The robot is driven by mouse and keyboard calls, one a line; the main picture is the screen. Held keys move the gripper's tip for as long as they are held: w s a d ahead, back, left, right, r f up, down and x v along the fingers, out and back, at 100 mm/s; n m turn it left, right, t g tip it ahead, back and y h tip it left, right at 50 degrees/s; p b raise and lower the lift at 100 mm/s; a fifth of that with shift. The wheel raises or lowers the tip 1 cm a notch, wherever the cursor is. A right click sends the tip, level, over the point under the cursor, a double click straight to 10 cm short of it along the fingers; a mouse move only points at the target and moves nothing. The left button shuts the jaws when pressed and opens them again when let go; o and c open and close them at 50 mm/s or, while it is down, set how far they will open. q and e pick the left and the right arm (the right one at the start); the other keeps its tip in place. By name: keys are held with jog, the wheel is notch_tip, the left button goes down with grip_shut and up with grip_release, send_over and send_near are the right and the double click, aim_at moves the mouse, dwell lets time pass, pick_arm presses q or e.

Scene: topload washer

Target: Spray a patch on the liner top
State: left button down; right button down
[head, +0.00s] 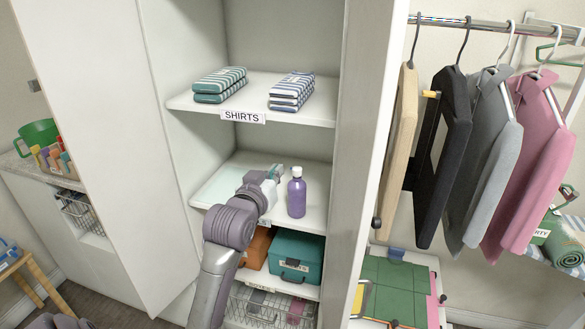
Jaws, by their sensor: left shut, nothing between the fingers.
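A purple bottle (296,197) with a white cap stands upright on the middle shelf of the open cabinet. My left gripper (275,172) is over the same shelf, just left of the bottle. Its fingers are shut with nothing between them, and I cannot tell whether they touch the bottle. A pale green flat area (218,186) shows on the shelf left of my gripper, partly hidden by my arm. I cannot make out a liner top or a patch for certain. My right gripper is not in view.
Folded striped shirts (292,91) lie on the shelf above. A teal box (296,257) and a wire basket (262,305) are below. The cabinet's right wall (358,130) separates the shelves from hanging clothes (480,150). A green board (400,290) is lower right.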

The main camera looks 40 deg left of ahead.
pick_arm(q)
jog(key=p, duration=0.2)
send_over(297, 171)
jog(key=s, duration=0.2)
jog(key=shift+w+a+f, duration=0.1)
jog(key=shift+f, duration=1.15)
jog(key=shift+w+a+f, duration=0.1)
jog(key=shift+f, duration=1.1)
